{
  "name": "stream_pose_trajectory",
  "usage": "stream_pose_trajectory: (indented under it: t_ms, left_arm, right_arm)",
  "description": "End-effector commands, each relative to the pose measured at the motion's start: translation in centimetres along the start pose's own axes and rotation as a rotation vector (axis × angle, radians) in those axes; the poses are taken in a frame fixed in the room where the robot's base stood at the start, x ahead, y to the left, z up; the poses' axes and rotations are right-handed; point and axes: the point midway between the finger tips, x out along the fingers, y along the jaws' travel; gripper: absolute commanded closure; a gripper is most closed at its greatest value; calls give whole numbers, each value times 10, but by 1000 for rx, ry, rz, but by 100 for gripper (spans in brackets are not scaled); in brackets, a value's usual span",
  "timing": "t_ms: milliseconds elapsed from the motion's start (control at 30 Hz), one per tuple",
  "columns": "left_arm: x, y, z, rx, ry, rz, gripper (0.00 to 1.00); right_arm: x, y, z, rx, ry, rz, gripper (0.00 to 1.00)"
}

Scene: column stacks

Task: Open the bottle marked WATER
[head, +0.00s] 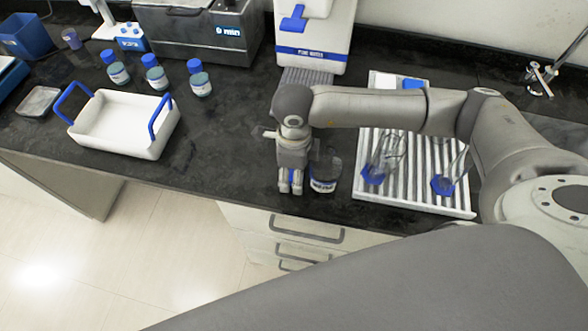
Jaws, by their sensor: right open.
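My right gripper (290,184) points down over the dark counter near its front edge, with its fingers open and nothing seen between them. Three blue-capped bottles stand at the back left: the left one (117,73), the middle one (156,77) and the right one (200,84). Their labels, and the near bottle's, are too small to read. My left gripper is out of view.
A white tray with blue handles (110,139) sits on the left. A white ribbed rack (408,201) with glassware lies on the right. A water dispenser (312,45) and a grey bath (195,40) stand behind. The counter between tray and gripper is clear.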

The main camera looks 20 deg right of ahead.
Motion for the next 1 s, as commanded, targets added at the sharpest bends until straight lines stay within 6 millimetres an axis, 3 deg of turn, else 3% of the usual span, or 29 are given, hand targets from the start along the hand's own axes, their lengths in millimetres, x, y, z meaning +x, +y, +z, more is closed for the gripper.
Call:
stream_pose_trajectory:
  t_ms: [167,233,700,1000]
  left_arm:
    - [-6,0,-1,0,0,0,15]
    - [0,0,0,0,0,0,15]
    - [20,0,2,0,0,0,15]
    - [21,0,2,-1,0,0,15]
  right_arm:
    - [-5,0,0,0,0,0,41]
    - [-12,-1,1,0,-4,-2,41]
    - [-106,-1,1,0,-3,-3,41]
    - [-123,0,0,0,0,-1,41]
